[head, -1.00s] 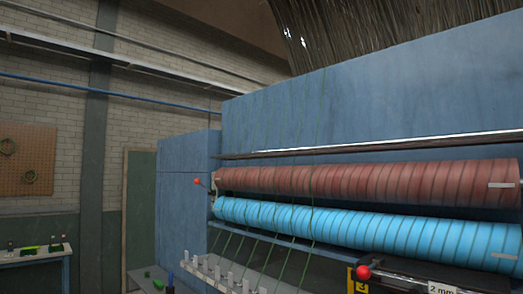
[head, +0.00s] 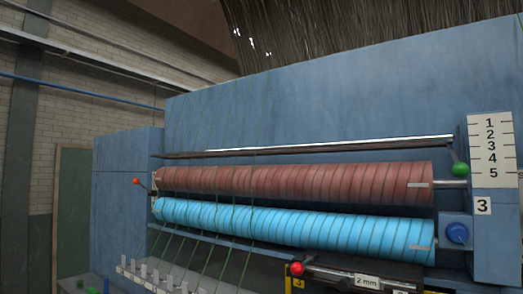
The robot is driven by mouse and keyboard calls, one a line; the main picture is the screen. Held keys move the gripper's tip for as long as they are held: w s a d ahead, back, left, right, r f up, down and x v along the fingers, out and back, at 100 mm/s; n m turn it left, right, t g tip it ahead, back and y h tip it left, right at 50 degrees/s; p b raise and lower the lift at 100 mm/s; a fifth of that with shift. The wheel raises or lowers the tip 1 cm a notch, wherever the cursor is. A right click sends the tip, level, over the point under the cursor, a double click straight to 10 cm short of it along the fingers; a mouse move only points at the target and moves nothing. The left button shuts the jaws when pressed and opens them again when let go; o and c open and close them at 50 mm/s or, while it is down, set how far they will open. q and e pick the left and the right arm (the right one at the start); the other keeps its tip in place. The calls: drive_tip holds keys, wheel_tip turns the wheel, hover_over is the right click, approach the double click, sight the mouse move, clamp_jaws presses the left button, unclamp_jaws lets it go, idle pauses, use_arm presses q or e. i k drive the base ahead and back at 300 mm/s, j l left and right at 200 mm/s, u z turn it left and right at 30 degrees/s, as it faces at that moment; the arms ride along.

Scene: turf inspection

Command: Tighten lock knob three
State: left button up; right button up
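A blue knob (head: 457,233) sits on a blue block at the right end of the cyan roller (head: 300,226), just below a white plate marked 3 (head: 483,206). A green ball (head: 460,169) on a dark lever shows above it, by the end of the red roller (head: 300,182). A red ball (head: 297,268) shows at the lower middle, beside a dark bar labelled 2 mm (head: 366,281). Which of these is lock knob three I cannot tell for certain. Neither of my grippers is in view.
A white scale numbered 1 to 5 (head: 492,150) is on the blue machine's right post. Another red ball (head: 136,181) sticks out at the rollers' left end. Green strands run down to a row of white pegs (head: 150,275) at the lower left.

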sight(455, 232)
drive_tip(key=i+j, duration=0.2)
drive_tip(key=i, duration=0.2)
drive_tip(key=z, duration=1.65)
